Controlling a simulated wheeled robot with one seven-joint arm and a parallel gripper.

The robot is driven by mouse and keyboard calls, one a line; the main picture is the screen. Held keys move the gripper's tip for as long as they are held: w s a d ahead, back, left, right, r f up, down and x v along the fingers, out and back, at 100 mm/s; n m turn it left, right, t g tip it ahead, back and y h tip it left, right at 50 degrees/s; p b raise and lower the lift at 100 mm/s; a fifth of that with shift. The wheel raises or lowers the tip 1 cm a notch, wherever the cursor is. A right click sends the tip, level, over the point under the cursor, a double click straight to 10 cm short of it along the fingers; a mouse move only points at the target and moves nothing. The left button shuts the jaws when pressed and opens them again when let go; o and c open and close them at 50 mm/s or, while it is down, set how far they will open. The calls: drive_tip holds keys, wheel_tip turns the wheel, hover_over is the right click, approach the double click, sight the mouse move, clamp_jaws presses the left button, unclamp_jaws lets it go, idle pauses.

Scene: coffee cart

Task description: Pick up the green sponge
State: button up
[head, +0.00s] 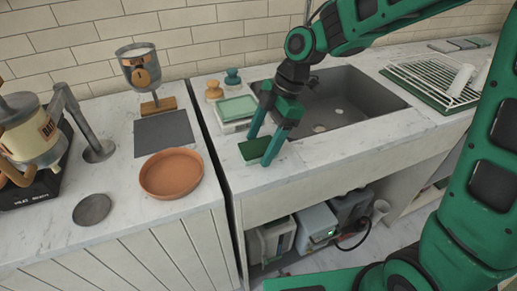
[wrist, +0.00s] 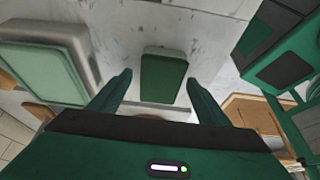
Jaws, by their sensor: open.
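The green sponge (head: 252,148) is a small dark green block lying on the marble counter, to the left of the sink. In the wrist view the sponge (wrist: 164,76) sits ahead of and between the fingers. My gripper (head: 259,150) is open and empty, pointing down over the sponge. In the head view one finger stands beyond it and the other at its right, partly covering it. In the wrist view the two fingers (wrist: 160,92) are spread wider than the sponge, and I see no contact.
A light green scale-like tray (head: 238,108) stands just behind the sponge, with tampers (head: 214,90) beyond. The sink (head: 345,100) opens to the right. A terracotta dish (head: 171,174) is on the left counter, across a gap. A dish rack (head: 435,78) stands far right.

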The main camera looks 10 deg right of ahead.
drive_tip(key=c, duration=1.2)
